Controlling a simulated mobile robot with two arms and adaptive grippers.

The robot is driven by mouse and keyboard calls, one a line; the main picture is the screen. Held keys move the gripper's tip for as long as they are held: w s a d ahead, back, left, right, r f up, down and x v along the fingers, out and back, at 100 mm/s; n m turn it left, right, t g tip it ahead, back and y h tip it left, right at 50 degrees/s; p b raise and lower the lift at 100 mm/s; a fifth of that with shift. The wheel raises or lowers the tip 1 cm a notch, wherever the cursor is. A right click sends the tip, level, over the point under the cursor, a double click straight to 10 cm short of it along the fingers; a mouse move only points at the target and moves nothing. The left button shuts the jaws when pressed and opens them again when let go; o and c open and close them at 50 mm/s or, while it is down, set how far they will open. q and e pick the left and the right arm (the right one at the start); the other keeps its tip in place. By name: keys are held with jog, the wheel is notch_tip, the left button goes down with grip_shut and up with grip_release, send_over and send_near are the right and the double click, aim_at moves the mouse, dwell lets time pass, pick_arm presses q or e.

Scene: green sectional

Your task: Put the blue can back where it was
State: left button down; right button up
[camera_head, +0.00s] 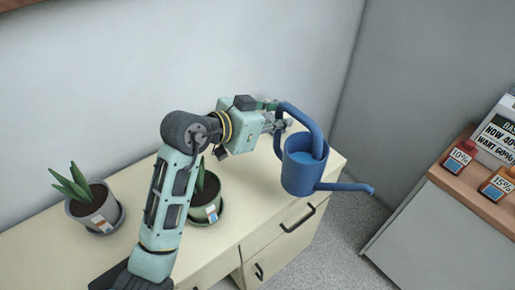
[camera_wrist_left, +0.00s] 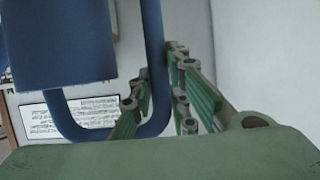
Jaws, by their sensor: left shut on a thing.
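The blue can (camera_head: 300,172) is a watering can with a long spout pointing right and a loop handle at its upper left. It appears upright over the right end of the cream cabinet (camera_head: 250,215); I cannot tell whether its base touches the top. My left gripper (camera_head: 280,118) is shut on the can's handle. In the left wrist view the green fingers (camera_wrist_left: 160,90) are around the blue handle bar, and the can's body (camera_wrist_left: 65,45) fills the upper left. My right gripper is not in view.
A grey potted plant (camera_head: 95,208) stands at the cabinet's left. A green pot (camera_head: 207,205) is partly hidden behind my left arm. A counter (camera_head: 435,215) with small red and orange bottles (camera_head: 460,157) and a sign (camera_head: 497,130) stands at right. Walls are close behind.

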pick_arm(q)
jog(key=w+a+f, duration=0.6)
jog(key=a+f, duration=0.1)
jog(key=f, duration=0.2)
jog(key=shift+w+a+f, duration=0.2)
jog(key=shift+a+f, duration=0.05)
jog(key=shift+f, duration=0.05)
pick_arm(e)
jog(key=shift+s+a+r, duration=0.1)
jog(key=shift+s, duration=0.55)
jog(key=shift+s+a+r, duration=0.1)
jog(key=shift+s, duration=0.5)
pick_arm(q)
jog(key=shift+f, duration=0.1)
jog(key=c, duration=2)
grip_release()
jog(key=shift+f, duration=0.1)
jog(key=o, duration=0.3)
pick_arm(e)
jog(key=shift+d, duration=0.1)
